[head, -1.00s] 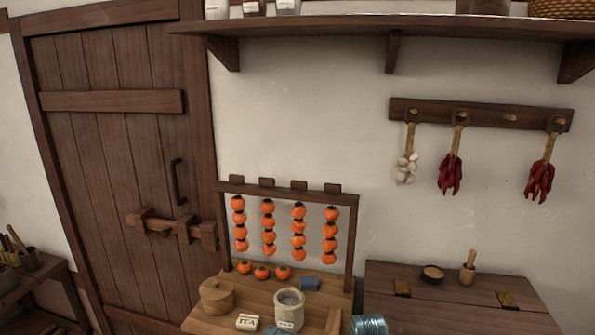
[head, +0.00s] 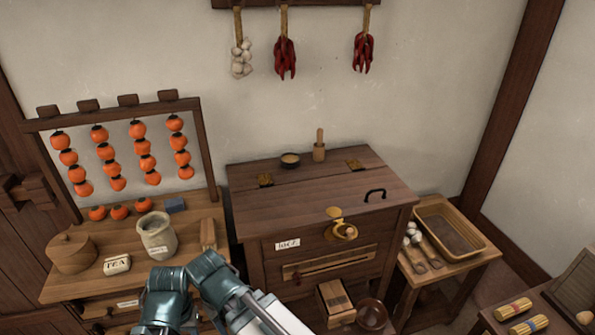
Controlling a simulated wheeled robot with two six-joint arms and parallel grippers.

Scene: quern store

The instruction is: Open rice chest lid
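The rice chest (head: 262,228) is a dark wooden chest against the wall in the middle of the head view, with a small white label on its front. Its lid (head: 318,194) is down flat. A black handle (head: 375,194) stands on the lid near its right edge. Two brass hinges (head: 265,180) cross the seam toward the back. A brass hasp (head: 335,214) hangs over the front edge at a round brass fitting (head: 345,232); whether it is fastened I cannot tell. Teal and white links of my arm show at the bottom, in front of the chest's left side. Neither gripper is visible.
A small bowl (head: 290,160) and a pestle (head: 319,147) stand on the chest's rear strip, behind the hinges. A table with a jar (head: 157,236) and hanging persimmons adjoins at left. A stand with a tray (head: 449,232) is at right. A wooden box (head: 334,302) sits below the chest front.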

